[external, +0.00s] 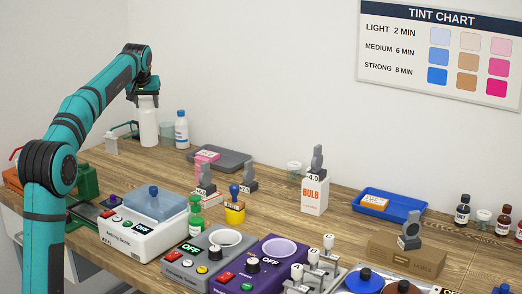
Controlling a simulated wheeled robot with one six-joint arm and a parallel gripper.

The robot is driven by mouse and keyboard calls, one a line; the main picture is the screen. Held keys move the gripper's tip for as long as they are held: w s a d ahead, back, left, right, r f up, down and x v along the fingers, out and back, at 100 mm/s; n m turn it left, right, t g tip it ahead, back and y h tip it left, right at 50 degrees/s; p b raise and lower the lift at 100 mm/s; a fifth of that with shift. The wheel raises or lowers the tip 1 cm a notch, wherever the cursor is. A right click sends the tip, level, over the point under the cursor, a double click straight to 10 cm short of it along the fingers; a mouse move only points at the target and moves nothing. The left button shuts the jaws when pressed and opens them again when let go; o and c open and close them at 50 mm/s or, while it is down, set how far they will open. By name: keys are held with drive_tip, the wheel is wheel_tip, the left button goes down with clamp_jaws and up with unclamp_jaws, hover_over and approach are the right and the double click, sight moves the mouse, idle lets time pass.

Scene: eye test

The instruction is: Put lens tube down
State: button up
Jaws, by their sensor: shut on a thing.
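My gripper (148,101) is at the back left, pointing down from the teal arm. It is shut on a tall white cylinder (149,128), which I take to be the lens tube. The cylinder stands upright beneath the fingers, and its upper end is partly hidden by them. Its lower end is close to the wooden table (290,215); I cannot tell whether it touches.
A clear cup (167,133) and a blue-labelled bottle (182,130) stand just right of the cylinder. A grey tray (232,161) lies further right. A white box-shaped device (145,237) and a purple device (262,265) stand in front. A BULB box (314,196) stands mid-table.

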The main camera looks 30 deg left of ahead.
drive_tip(key=s, duration=1)
wheel_tip(320, 180, down, 11)
drive_tip(key=shift+s+a+r, duration=0.2)
drive_tip(key=shift+s+a, duration=0.1)
drive_tip(key=shift+s, duration=0.1)
drive_tip(key=o, duration=1.4)
drive_tip(key=shift+f, duration=0.1)
drive_tip(key=shift+c, duration=0.2)
drive_tip(key=v, duration=1.2)
drive_tip(key=shift+d, duration=0.15)
drive_tip(key=shift+w, duration=0.1)
